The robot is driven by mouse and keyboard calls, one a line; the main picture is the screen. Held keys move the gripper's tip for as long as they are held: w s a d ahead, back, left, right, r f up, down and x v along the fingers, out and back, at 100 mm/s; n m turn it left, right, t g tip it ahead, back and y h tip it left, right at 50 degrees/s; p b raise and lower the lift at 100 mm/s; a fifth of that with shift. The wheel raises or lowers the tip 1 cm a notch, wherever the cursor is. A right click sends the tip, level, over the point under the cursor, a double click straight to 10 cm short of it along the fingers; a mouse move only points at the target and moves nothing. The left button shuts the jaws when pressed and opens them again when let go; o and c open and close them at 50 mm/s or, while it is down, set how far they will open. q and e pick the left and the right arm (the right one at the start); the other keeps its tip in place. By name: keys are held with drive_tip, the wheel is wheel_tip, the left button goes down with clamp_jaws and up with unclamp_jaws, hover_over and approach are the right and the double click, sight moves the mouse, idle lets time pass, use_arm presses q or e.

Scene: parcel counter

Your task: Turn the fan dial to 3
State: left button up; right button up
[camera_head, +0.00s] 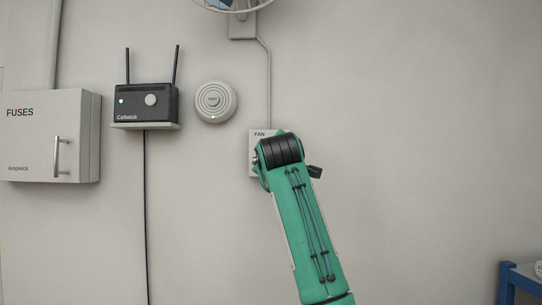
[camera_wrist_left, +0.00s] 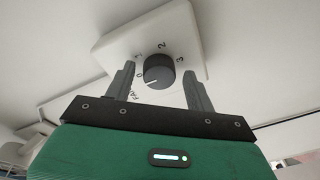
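The fan plate (camera_head: 258,135), marked FAN, is on the wall in the head view, mostly covered by my left arm. The left wrist view shows the plate (camera_wrist_left: 112,47) close up, with the marks 0, 1, 2 and 3 around a dark round dial (camera_wrist_left: 158,69). The dial's white pointer line is toward the 0 mark. My left gripper (camera_wrist_left: 159,72) is open, with one finger on each side of the dial and a visible gap on both sides. In the head view the dial and fingertips are hidden behind my arm. My right gripper is not in view.
Left of the plate are a round white device (camera_head: 215,102), a black router (camera_head: 146,101) on a small shelf and a grey fuse box (camera_head: 45,140). A fan (camera_head: 236,5) is above, with a cable down to the plate. The wall on the right is bare.

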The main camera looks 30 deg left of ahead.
use_arm(q)
drive_tip(key=c, duration=0.8)
